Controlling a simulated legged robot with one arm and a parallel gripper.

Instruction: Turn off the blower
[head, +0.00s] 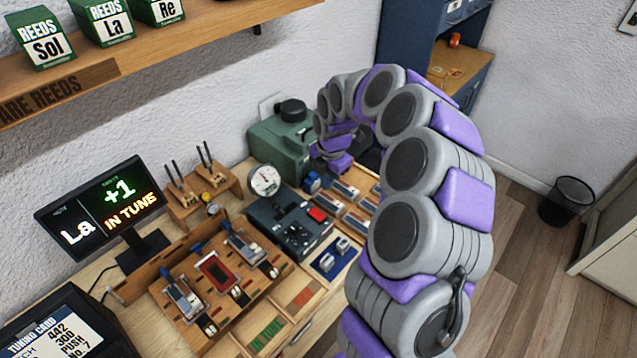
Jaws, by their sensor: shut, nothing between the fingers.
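A green machine (268,146) with a black round cap on top stands at the back of the bench against the wall. A dark box (287,222) with a red button (317,214), a black knob and a round pressure gauge (264,180) sits in front of it. I cannot tell for sure which of the two is the blower. My gripper (336,166) is small and far off at the end of my curved grey and purple arm. It is shut and empty, beside the right side of the green machine, and I cannot tell whether it touches it.
A monitor (105,208) reads "La +1 IN TUNE". A wooden jig (205,310) holds several reed parts, and wooden trays with more parts lie right of the dark box. A shelf (190,40) with reed boxes hangs above. A bin (566,202) stands on the open floor at right.

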